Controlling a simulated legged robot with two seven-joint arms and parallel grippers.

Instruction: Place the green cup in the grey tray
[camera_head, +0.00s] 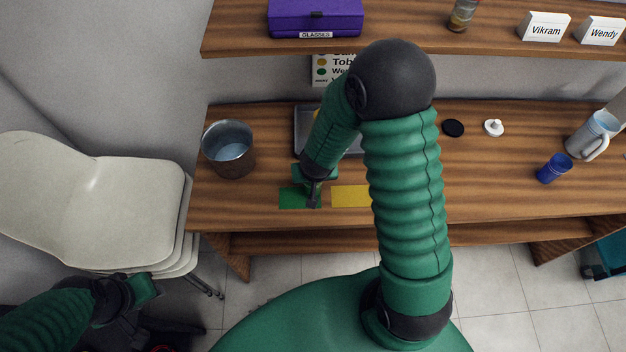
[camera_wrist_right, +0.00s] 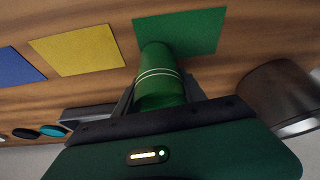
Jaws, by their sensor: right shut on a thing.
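The green cup (camera_wrist_right: 160,88), with white bands, is between the fingers of my right gripper (camera_wrist_right: 162,96) in the wrist view. My right gripper is shut on it. The cup's far end overlaps the green square (camera_wrist_right: 185,30) on the table. In the head view my right gripper (camera_head: 313,190) is at the green square (camera_head: 290,198), and the cup is mostly hidden there. The grey tray (camera_head: 301,128) lies behind my right forearm, which hides much of it. My left gripper (camera_head: 148,290) is low at the left, away from the table; its jaw opening is unclear.
A metal bucket (camera_head: 229,150) stands left of the tray. A yellow square (camera_head: 350,196) lies right of the green one. A blue cup (camera_head: 554,168), a pitcher (camera_head: 592,135), a black lid (camera_head: 453,128) and a white lid (camera_head: 494,128) are at the right. A shelf (camera_head: 420,40) overhangs the back.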

